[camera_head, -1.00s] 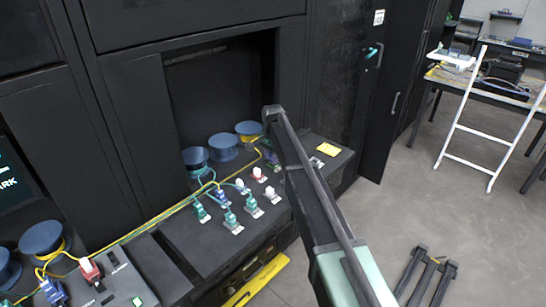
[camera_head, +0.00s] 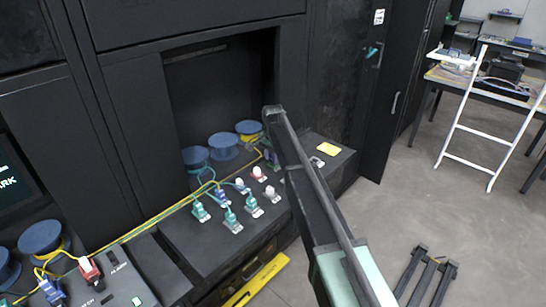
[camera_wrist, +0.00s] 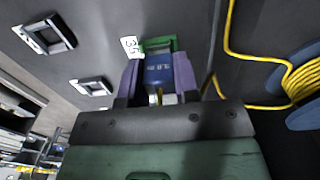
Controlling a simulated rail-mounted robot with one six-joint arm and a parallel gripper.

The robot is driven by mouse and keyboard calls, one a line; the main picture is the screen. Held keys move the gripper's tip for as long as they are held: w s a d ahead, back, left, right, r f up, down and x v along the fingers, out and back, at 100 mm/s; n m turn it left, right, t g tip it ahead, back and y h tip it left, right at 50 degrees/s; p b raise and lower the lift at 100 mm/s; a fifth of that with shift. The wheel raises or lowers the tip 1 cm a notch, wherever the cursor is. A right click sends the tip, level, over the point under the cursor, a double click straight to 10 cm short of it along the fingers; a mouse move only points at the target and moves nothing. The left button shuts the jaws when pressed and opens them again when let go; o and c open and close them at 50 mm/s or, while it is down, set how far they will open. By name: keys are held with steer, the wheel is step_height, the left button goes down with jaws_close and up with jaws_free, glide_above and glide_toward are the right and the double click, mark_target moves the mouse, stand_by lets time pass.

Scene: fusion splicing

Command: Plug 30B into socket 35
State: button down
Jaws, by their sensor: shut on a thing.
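In the wrist view the blue plug (camera_wrist: 159,70), with white lettering that looks like 30B, sits between the purple fingers of my gripper (camera_wrist: 157,78). My gripper is shut on it. The plug's front end meets a green-framed socket (camera_wrist: 158,43), beside a white label (camera_wrist: 130,47) that looks like 35. I cannot tell how deep the plug is in it. In the head view my arm hides most of the gripper and plug at the panel's back right; a bit of purple (camera_head: 270,156) shows.
Several plugged connectors, such as a green one (camera_head: 231,222), stand on the dark panel left of my arm. Blue spools (camera_head: 223,146) with yellow cable lie behind. Two empty sockets (camera_wrist: 91,87) show in the wrist view.

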steer(key=shift+f+b, duration=0.35)
steer(key=shift+f, duration=0.05)
steer(key=shift+r, duration=0.1)
steer(key=c, duration=0.8)
jaws_free()
step_height(320, 180, up, 11)
steer(key=p, duration=1.1)
